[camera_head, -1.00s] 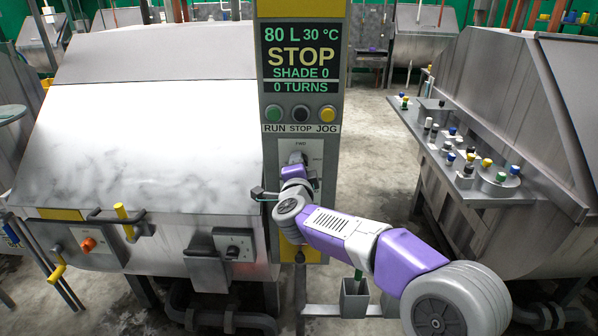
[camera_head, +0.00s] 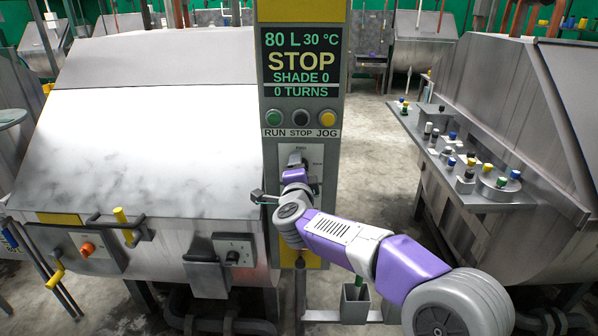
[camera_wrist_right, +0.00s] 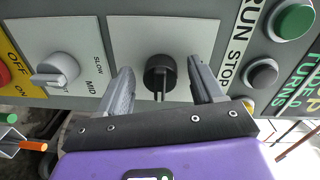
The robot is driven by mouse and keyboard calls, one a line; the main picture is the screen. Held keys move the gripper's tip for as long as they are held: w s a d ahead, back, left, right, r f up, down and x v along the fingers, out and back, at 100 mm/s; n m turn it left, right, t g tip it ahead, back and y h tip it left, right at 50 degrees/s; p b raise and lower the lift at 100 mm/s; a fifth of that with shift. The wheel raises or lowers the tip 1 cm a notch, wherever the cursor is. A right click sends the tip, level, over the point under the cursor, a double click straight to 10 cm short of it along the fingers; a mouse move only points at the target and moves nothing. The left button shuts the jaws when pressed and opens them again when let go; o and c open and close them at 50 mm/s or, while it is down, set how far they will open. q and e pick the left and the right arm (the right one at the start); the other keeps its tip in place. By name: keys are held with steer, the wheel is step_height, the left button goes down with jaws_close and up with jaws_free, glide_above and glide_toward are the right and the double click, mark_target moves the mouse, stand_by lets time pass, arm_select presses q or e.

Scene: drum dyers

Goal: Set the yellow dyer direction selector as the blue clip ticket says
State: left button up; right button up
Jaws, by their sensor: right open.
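The direction selector is a black knob (camera_wrist_right: 160,77) on a pale plate (camera_wrist_right: 198,40) in the right wrist view. Its bar handle points toward the bottom of that picture. My right gripper (camera_wrist_right: 160,66) is open, with one finger on each side of the knob; contact is not clear. In the head view the selector plate (camera_head: 317,156) sits below the buttons on the yellow-topped column (camera_head: 299,11), with small lettering at its top. My right gripper (camera_head: 295,162) is in front of it and largely hides the knob. I cannot make out the blue clip ticket. My left gripper is not in view.
The display (camera_head: 301,66) reads STOP, 80 L, 30 °C and 0 turns. A grey speed knob (camera_wrist_right: 57,70) is beside the selector. A crowded control shelf (camera_head: 455,165) stands at right.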

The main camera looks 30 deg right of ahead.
steer(key=shift+s, duration=0.1)
steer(key=v, duration=0.7)
steer(key=shift+s+a+p, duration=0.15)
steer(key=shift+p, duration=0.3)
